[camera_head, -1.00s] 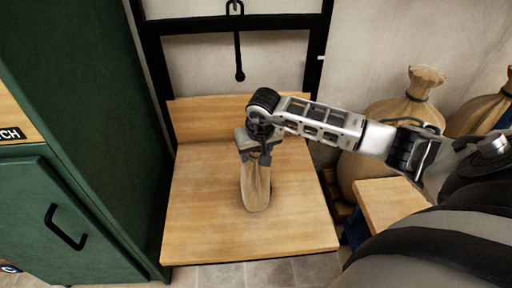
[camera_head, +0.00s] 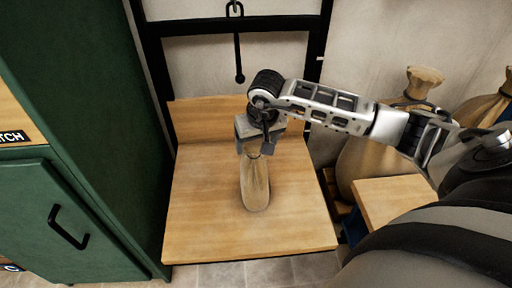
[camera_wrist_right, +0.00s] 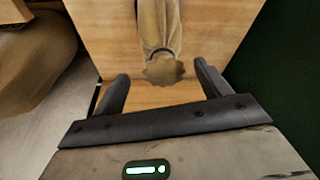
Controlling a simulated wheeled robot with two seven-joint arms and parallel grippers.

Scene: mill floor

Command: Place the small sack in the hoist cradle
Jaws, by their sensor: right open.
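My left gripper is not in any view.
A green cabinet (camera_head: 90,120) stands close along the cradle's left side. A black frame with a hanging hook (camera_head: 239,75) rises behind. Large sacks (camera_head: 370,160) and a small wooden surface (camera_head: 390,203) are on the right.

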